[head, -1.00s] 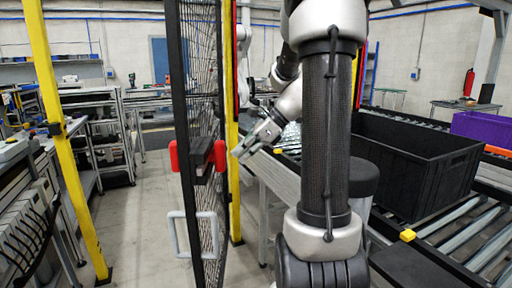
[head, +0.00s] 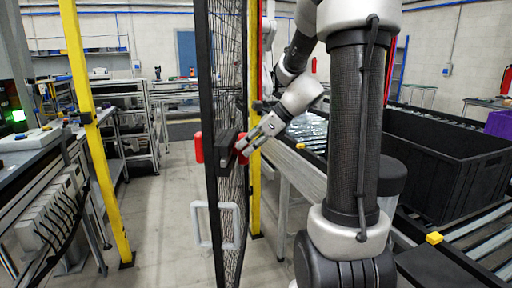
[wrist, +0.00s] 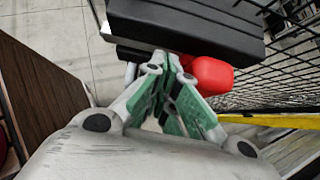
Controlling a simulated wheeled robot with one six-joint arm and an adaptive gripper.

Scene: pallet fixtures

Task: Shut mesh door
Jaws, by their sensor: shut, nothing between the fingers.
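The mesh door (head: 232,75) has a black frame and stands open, nearly edge-on in the head view, between two yellow posts. A black latch block (head: 226,143) with red parts sits on it at mid height, with a pale loop handle (head: 197,226) below. My gripper (head: 241,149) is shut and empty, on the right side of the door at the latch block. In the wrist view, the closed green-padded fingertips (wrist: 172,58) are right at the black block (wrist: 190,25) and beside a red part (wrist: 210,75). Whether they touch is unclear.
The left yellow post (head: 90,130) and right yellow post (head: 254,160) flank the opening. Clear floor (head: 165,220) lies left of the door. Workbenches stand at left. A roller conveyor with a black crate (head: 440,165) is at right.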

